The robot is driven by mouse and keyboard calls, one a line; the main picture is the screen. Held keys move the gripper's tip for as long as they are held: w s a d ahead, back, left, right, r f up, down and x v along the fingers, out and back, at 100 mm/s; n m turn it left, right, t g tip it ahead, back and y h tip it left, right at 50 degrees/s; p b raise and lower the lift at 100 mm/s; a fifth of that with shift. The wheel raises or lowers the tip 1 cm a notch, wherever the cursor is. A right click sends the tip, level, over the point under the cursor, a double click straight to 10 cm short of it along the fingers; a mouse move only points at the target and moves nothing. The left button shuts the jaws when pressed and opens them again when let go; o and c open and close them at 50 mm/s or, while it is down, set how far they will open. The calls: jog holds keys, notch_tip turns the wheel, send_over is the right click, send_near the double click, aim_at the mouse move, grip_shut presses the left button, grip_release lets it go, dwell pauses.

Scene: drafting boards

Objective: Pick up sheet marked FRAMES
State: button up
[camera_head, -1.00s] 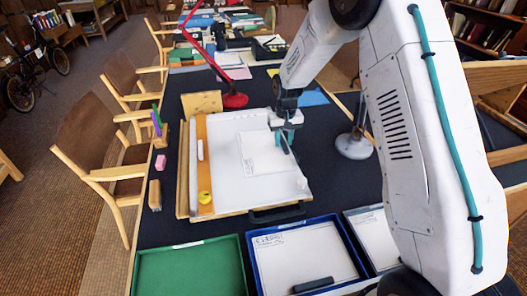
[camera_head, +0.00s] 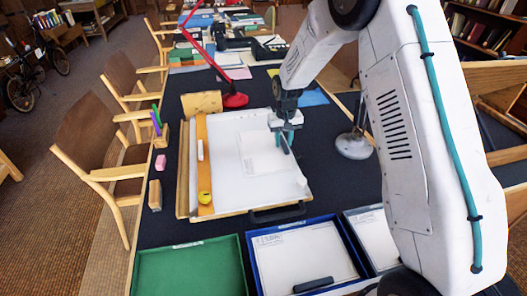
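A white sheet (camera_head: 258,155) lies on the white drafting board (camera_head: 230,185) on the dark table. Its marking is too faint to read. My gripper (camera_head: 285,146) points down at the sheet's right part, with its teal fingers at or just above the paper. Whether the fingers touch or grip the sheet cannot be told. The fingers and wrist hide part of the sheet's right side.
A blue tray (camera_head: 252,262) holds a marked sheet and a dark block. A green tray (camera_head: 190,270) is empty; another tray stands to the right. A yellow tape roll (camera_head: 205,197) sits on the board's wooden strip. A lamp base (camera_head: 354,146) stands close right.

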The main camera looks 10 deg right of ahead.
grip_shut()
jog(key=shift+r, duration=0.15)
jog(key=shift+r, duration=0.4)
jog(key=shift+r, duration=0.15)
jog(key=shift+a+r, duration=0.15)
jog(key=shift+r, duration=0.85)
jog(key=shift+a+r, duration=0.2)
jog(key=shift+r, duration=0.75)
jog(key=shift+a+r, duration=0.15)
jog(key=shift+r, duration=0.85)
